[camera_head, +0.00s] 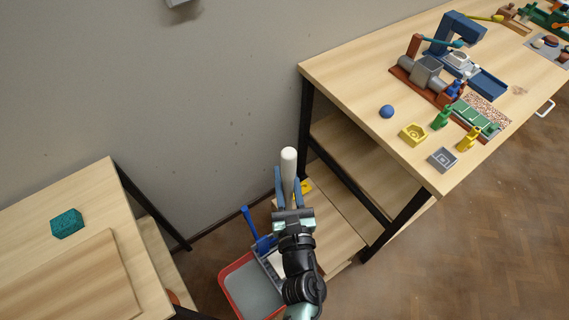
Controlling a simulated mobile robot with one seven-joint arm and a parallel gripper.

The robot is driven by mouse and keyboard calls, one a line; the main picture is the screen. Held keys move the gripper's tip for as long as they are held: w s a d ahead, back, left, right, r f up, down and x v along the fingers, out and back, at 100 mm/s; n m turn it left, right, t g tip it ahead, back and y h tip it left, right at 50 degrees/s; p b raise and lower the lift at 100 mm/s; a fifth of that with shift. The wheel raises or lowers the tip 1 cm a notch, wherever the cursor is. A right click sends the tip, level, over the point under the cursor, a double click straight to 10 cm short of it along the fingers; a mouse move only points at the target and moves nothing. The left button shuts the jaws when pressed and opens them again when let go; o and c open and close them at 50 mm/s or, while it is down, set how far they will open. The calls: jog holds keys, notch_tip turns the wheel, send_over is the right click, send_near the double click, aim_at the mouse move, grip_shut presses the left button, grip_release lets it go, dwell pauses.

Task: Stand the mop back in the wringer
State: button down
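The mop's pale, round-ended handle (289,162) rises between the two blue-grey fingers of my gripper (288,188). The fingers lie close along both sides of the handle, and my gripper looks shut on it. The mop's lower part and head are hidden behind my gripper and arm. What looks like the wringer, with a blue upright lever (250,224), is low down just left of my arm, at a red-rimmed grey tray or bucket (226,292). My arm covers its right side, so I cannot tell whether the mop is in it.
A wooden workbench (345,85) with tools, a blue ball (387,111) and small coloured blocks stands at the right. A low shelf beneath it holds a yellow item (306,186). A left table (95,205) bears a teal block (67,223). The floor at lower right is clear.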

notch_tip(320, 180, down, 6)
jog(key=b, duration=0.5)
jog(key=shift+s+f, duration=0.15)
jog(key=shift+f, duration=0.05)
jog(key=shift+f+b, duration=0.55)
jog(key=shift+b, duration=0.2)
jog(key=c, duration=0.6)
grip_release()
jog(key=shift+c, duration=0.2)
jog(key=shift+o, duration=0.2)
jog(key=shift+s+f, duration=0.1)
jog(key=shift+f, duration=0.05)
jog(key=s+d+b, duration=0.2)
jog(key=s, duration=1)
jog(key=shift+s+b, duration=0.3)
jog(key=shift+s, duration=0.05)
